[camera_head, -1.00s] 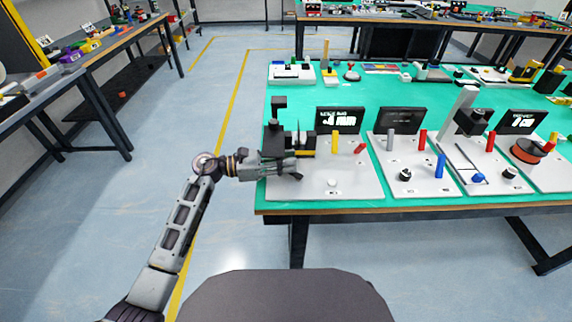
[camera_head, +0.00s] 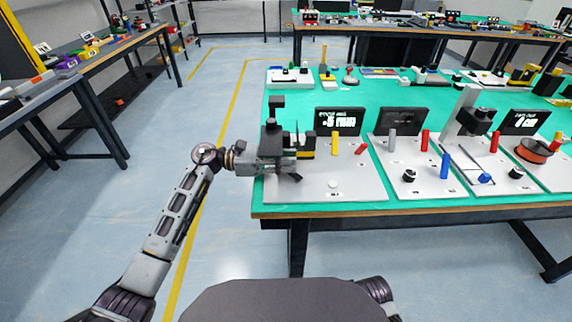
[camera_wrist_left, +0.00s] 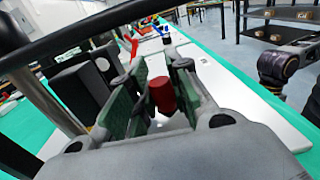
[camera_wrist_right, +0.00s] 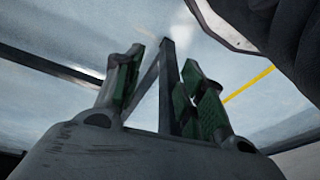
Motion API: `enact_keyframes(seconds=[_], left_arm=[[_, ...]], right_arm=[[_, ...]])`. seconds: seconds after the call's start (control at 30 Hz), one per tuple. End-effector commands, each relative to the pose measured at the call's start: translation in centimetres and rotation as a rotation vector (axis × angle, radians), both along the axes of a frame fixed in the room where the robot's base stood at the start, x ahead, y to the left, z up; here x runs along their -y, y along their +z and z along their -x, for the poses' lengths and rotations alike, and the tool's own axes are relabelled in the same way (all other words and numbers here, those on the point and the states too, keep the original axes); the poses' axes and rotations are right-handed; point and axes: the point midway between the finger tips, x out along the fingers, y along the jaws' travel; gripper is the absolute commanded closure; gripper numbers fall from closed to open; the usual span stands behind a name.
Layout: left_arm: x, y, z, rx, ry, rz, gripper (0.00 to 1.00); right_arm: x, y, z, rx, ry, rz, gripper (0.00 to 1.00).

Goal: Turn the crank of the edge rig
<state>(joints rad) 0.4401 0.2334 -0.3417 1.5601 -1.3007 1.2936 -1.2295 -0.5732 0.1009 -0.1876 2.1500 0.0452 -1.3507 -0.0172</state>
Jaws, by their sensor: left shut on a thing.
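The edge rig stands on a pale grey base plate (camera_head: 352,183) at the left end of the green table. Its black upright mechanism (camera_head: 277,104) is partly covered by my left gripper (camera_head: 290,160). In the left wrist view a red cylindrical handle (camera_wrist_left: 162,94), which looks like the crank's grip, stands between the green-padded fingers (camera_wrist_left: 158,105). My left gripper is shut on it. The crank's arm is hidden. My right gripper (camera_wrist_right: 160,85) shows only in its wrist view, with fingers apart and nothing held.
A black display (camera_head: 340,121) stands behind the base plate, its text unclear. More rigs (camera_head: 416,184) stand to the right.

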Motion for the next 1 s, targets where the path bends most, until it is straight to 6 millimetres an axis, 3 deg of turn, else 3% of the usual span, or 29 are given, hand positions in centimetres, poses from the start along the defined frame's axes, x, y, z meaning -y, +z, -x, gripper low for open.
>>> enact_keyframes(seconds=[0.73, 0.87, 1.0], left_arm=[[0.5, -0.2, -0.5, 0.0, -0.147, -0.001, 1.0], [0.6, -0.1, -0.5, 0.0, -0.166, 0.0, 1.0], [0.7, -0.1, -0.6, 0.001, -0.184, -0.001, 1.0]], right_arm=[[-1.0, 5.4, -0.3, 0.102, 0.011, -0.048, 0.6], [-1.1, 5.5, -0.3, 0.113, 0.013, -0.057, 0.6], [-1.5, 4.2, -0.5, 0.127, 0.011, -0.076, 0.6]])
